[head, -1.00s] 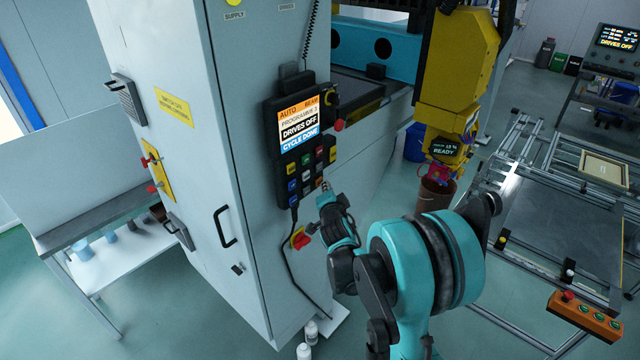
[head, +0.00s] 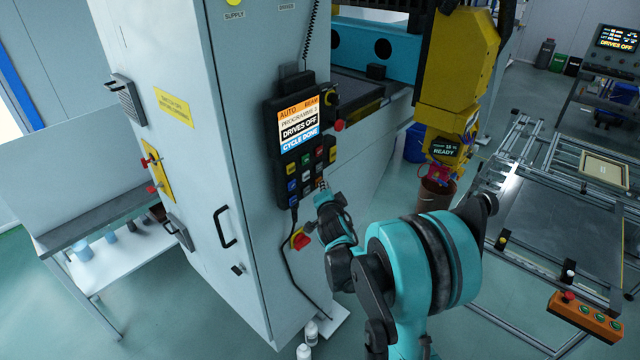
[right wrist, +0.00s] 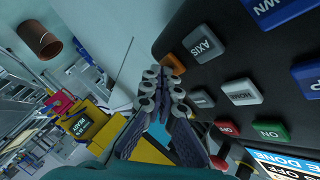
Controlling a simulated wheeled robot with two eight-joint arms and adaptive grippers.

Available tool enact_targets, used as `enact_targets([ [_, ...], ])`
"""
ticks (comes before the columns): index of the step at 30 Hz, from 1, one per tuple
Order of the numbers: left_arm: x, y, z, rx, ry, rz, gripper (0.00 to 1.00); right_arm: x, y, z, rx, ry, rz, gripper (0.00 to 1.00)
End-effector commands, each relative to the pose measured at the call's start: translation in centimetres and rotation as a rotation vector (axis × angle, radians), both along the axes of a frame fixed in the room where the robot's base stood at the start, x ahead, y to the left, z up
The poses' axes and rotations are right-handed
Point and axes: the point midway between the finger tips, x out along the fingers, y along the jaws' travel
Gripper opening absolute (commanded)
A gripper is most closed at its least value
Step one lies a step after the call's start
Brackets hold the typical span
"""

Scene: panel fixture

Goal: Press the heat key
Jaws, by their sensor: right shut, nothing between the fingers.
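A dark control pendant (head: 281,191) hangs on the grey cabinet, its screen (head: 298,125) reading AUTO, DRIVES OFF and CYCLE DONE. In the right wrist view its keypad shows an orange key (right wrist: 174,64), a grey AXIS key (right wrist: 203,40), a HOME key (right wrist: 240,91) and a green ON key (right wrist: 270,130). I cannot read a heat label on any key. My right gripper (head: 323,186) is shut and empty at the keypad's lower right corner. In the right wrist view its fingertips (right wrist: 166,84) are close to the orange key; contact cannot be told. My left gripper is out of view.
A red knob on a yellow plate (head: 300,239) sits below the pendant, beside its hanging cable. A yellow machine head (head: 455,75) and a brown bucket (head: 435,194) stand to the right. A cabinet handle (head: 224,227) projects at left.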

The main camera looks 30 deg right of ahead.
Motion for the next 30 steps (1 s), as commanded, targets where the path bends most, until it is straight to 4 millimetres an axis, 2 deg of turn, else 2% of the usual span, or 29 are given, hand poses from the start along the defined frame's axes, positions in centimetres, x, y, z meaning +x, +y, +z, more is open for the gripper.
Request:
enact_targets([
  [14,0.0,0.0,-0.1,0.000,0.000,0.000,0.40,0.2,0.1,0.0,0.000,0.000,0.000,0.00],
  [30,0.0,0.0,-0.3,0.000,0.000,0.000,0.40,-1.4,-0.6,0.0,0.001,0.000,0.000,0.00],
])
